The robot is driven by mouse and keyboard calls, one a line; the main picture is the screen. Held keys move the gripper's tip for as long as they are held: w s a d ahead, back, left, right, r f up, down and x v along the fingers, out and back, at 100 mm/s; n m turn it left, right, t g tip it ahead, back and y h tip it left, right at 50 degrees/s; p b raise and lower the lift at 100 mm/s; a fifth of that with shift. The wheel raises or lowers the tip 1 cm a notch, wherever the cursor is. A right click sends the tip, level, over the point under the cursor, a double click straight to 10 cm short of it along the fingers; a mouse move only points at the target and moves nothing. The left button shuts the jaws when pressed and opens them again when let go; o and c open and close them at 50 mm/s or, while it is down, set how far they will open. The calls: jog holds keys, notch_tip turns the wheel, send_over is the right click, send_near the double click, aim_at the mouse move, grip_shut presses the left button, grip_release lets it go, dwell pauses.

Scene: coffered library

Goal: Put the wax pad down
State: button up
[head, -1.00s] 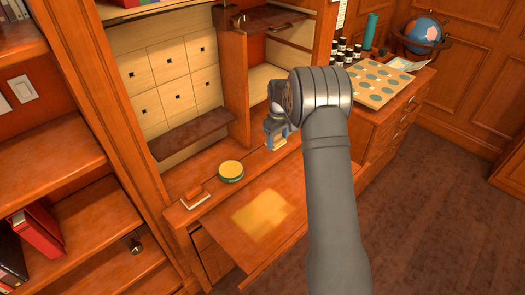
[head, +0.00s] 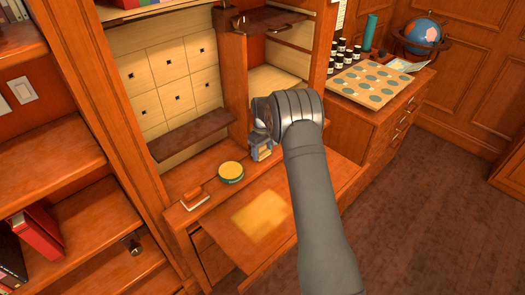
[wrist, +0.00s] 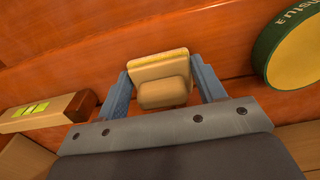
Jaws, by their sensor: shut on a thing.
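The wax pad (wrist: 162,72) is a small beige block with a yellow edge and a raised grip. It sits between the blue fingers of my gripper (wrist: 163,88) in the wrist view, and the fingers are shut on it. In the head view my gripper (head: 262,153) is over the wooden ledge of the desk, just right of the round wax tin (head: 231,172). The green and yellow tin also shows at the upper right of the wrist view (wrist: 296,48). I cannot tell whether the pad touches the wood.
A reddish-brown block with a pale base (head: 194,198) lies left of the tin. The fold-down board (head: 225,233) has a yellowish patch. In the wrist view, a pale box with yellow-green marks (wrist: 40,111) lies at the left. Shelves (head: 105,225) stand at the left.

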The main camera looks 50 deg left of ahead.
jog(key=shift+f, duration=0.15)
jog(key=o, duration=1)
jog(key=shift+o, duration=0.2)
notch_tip(320, 180, up, 12)
jog(key=shift+r, duration=0.2)
